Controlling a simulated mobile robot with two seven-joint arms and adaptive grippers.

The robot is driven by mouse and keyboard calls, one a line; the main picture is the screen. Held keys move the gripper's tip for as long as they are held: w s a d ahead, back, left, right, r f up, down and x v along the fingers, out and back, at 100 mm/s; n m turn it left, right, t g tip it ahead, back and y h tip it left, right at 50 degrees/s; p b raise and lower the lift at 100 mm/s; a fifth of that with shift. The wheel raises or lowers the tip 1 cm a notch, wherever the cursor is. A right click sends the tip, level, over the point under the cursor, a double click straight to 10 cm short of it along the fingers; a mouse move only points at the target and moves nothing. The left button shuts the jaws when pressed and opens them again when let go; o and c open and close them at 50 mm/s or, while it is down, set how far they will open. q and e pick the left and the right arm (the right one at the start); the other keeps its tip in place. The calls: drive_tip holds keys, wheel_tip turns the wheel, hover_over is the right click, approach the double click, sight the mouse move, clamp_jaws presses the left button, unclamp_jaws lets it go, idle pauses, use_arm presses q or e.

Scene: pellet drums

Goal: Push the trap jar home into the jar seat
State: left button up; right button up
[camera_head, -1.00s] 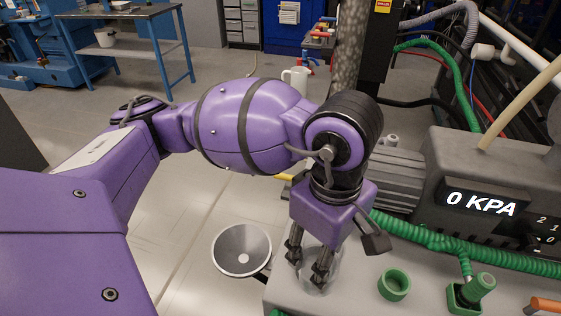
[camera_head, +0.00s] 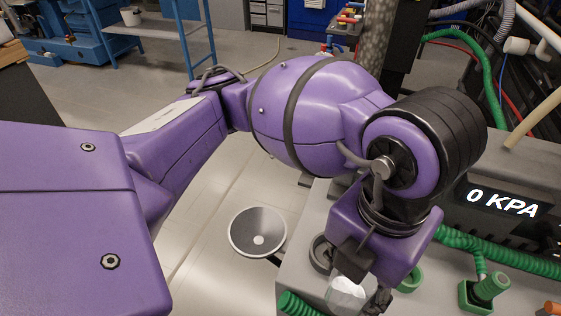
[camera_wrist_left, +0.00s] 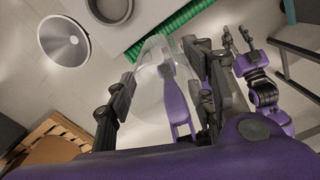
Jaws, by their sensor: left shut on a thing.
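The trap jar (camera_head: 346,290) is clear, with something white showing in it, low in the head view. My left gripper (camera_head: 365,286) is shut on it; the wrist view shows the jar (camera_wrist_left: 152,62) between the two fingers. A dark round ring (camera_head: 320,254), apparently the jar seat, is on the grey bench behind and left of the jar. It also shows at the top of the wrist view (camera_wrist_left: 112,10). The jar appears apart from the ring and above the bench; its lower end is cut off in the head view. My right gripper (camera_wrist_left: 238,40) shows open and empty in the wrist view.
A grey funnel-like bowl (camera_head: 258,232) stands left of the bench (camera_head: 292,268). A green ring (camera_head: 411,279), a green fitting (camera_head: 484,291) and a green ribbed hose (camera_head: 470,240) are to the right. The display (camera_head: 503,203) reads 0 KPA.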

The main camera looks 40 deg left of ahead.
use_arm(q)
drive_tip(key=shift+w+a+f+b, duration=0.5)
drive_tip(key=shift+w+f, duration=0.15)
drive_tip(key=shift+w, duration=0.1)
drive_tip(key=shift+w+a+f, duration=1.1)
drive_tip(key=shift+w+f, duration=0.55)
drive_tip(key=shift+f, duration=0.25)
drive_tip(key=shift+w+a+f, duration=1.05)
drive_tip(key=shift+w+f, duration=0.6)
drive_tip(key=shift+f, duration=0.3)
drive_tip(key=shift+w+a+f, duration=1.1)
drive_tip(key=shift+w+f, duration=0.55)
drive_tip(key=shift+f, duration=0.25)
use_arm(e)
drive_tip(key=shift+s+f, duration=0.35)
drive_tip(key=shift+f, duration=0.25)
drive_tip(key=shift+s+f, duration=0.35)
drive_tip(key=shift+f, duration=0.2)
use_arm(q)
drive_tip(key=shift+b, duration=0.3)
drive_tip(key=shift+f, duration=0.2)
drive_tip(key=o, duration=1.3)
drive_tip(key=shift+o, duration=0.2)
use_arm(e)
drive_tip(key=shift+f, duration=0.1)
